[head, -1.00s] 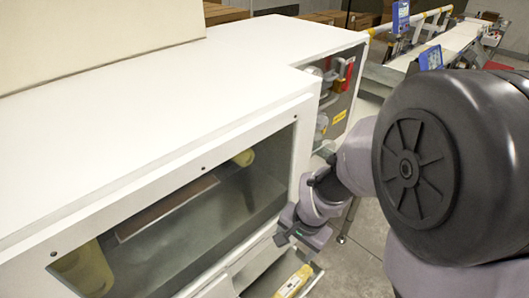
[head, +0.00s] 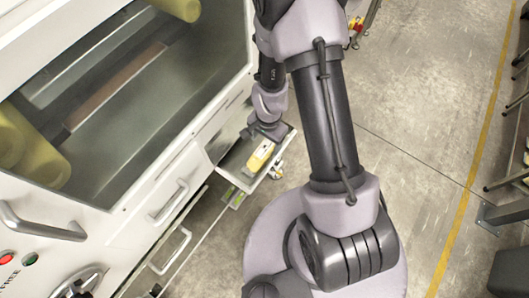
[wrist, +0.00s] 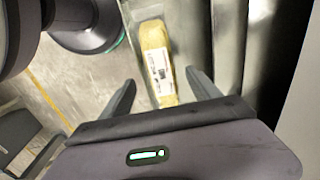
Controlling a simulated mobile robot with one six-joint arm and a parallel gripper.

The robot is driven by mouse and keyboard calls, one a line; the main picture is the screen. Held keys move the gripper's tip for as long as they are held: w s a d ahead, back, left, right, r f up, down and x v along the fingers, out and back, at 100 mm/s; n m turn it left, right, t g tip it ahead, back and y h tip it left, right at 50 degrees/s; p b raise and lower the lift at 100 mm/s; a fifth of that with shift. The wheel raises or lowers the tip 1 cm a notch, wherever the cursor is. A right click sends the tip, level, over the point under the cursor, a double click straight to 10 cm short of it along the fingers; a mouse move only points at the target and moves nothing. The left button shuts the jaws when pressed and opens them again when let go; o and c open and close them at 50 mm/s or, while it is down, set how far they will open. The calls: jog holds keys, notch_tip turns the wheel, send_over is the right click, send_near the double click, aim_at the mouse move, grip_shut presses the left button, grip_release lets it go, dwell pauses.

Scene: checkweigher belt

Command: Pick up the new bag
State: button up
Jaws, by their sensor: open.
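The bag (head: 261,155) is yellow with a white printed label and lies in an open tray (head: 233,160) at the side of the white machine. In the wrist view the bag (wrist: 155,50) lies lengthwise ahead of my gripper, its label facing the camera. My gripper (head: 266,131) is just above the tray, close to one end of the bag. In the wrist view my gripper (wrist: 160,82) is open, with its two fingers spread on either side of the line of the bag. Nothing is held. Whether the fingertips are level with the bag I cannot tell.
The white machine (head: 140,215) with its window, drawer handles (head: 168,201) and buttons fills the left. Pale yellow rollers (head: 35,150) show behind the window. Open concrete floor (head: 420,90) with a yellow line lies to the right.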

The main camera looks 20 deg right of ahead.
aim_at(265, 147)
jog(key=f+b, duration=0.2)
jog(key=f, duration=0.2)
jog(key=shift+w, duration=0.2)
jog(key=shift+r, duration=0.2)
grip_shut()
jog(key=shift+r, duration=0.2)
